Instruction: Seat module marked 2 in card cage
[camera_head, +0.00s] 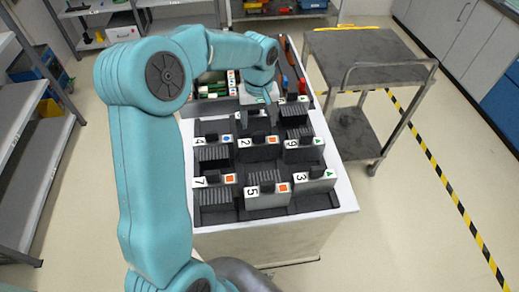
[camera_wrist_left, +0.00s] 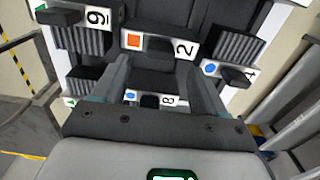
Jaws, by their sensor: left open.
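The module marked 2 (camera_head: 258,153) is a dark block with a white label bearing an orange square and a black knob. It stands in the middle of the dark card cage (camera_head: 322,203) on the white cart, between modules 4 (camera_head: 212,153) and 9 (camera_head: 304,155). My left gripper (camera_head: 264,98) is open above the cage, behind module 2 in the head view. In the left wrist view, module 2 (camera_wrist_left: 160,43) lies just beyond the open fingers, and module 8 (camera_wrist_left: 150,100) shows between them. How deep module 2 sits cannot be told. My right gripper is not in view.
Coloured items (camera_head: 213,90) lie behind the cage. A grey trolley (camera_head: 362,56) stands at the right; shelving (camera_head: 20,130) stands at the left.

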